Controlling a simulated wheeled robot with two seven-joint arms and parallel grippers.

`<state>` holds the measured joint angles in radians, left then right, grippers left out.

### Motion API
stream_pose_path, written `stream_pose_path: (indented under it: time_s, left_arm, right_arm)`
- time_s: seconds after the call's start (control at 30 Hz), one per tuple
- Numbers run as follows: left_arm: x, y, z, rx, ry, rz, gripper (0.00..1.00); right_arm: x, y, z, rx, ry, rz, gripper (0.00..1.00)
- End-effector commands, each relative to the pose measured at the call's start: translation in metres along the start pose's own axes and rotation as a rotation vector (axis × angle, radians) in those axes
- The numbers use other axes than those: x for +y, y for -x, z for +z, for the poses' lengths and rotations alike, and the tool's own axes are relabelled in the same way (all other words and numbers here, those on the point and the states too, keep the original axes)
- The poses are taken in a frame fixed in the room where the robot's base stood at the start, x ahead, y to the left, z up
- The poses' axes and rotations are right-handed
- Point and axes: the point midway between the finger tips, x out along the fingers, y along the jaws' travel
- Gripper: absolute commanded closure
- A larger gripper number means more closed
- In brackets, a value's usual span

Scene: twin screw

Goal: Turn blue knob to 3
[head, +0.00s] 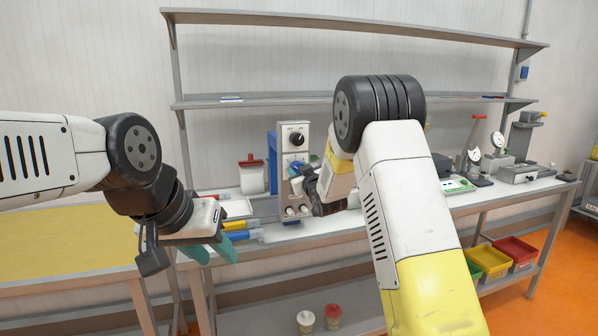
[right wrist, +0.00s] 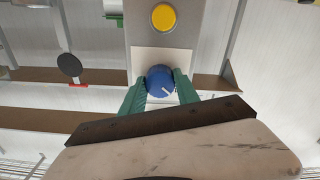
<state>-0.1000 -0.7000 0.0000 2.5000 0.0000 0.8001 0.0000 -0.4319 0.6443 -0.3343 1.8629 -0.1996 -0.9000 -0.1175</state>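The blue knob (right wrist: 160,79) sits on a white plate of the upright panel (head: 291,140). A white pointer line on it aims toward the lower right in the right wrist view. It also shows small in the head view (head: 294,169), where its scale cannot be read. My right gripper (right wrist: 160,88) has its green fingers on both sides of the knob, seemingly touching it; in the head view its fingers are mostly hidden by my arm. My left gripper (head: 212,251) hangs at the table's front left, its teal fingers apart and empty.
Gauges and instruments stand at the table's right.

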Motion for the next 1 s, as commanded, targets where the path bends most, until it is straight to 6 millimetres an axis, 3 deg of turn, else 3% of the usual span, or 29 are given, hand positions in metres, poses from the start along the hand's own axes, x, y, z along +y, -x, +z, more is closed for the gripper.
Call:
stream_pose_path:
  time_s: [0.03, 0.13, 0.17, 0.57, 1.0]
  left_arm:
    - [0.0, 0.0, 0.0, 0.0, 0.0, 0.0, 0.64]
    - [0.0, 0.0, 0.0, 0.0, 0.0, 0.0, 0.64]
    - [0.0, 0.0, 0.0, 0.0, 0.0, 0.0, 0.64]
    - [0.0, 0.0, 0.0, 0.0, 0.0, 0.0, 0.64]
    - [0.0, 0.0, 0.0, 0.0, 0.0, 0.0, 0.64]
  right_arm:
    - [0.0001, 0.0001, -0.0001, 0.0, 0.0, 0.0, 0.78]
    - [0.0001, 0.0001, -0.0001, 0.0, 0.0, 0.0, 0.98]
    - [0.0001, 0.0002, -0.0001, 0.0, 0.0, 0.0, 1.0]
    - [0.0006, 0.0003, 0.0004, 0.0, -0.084, 0.001, 1.0]
    - [0.0012, 0.0005, 0.001, -0.001, -0.453, 0.002, 1.0]
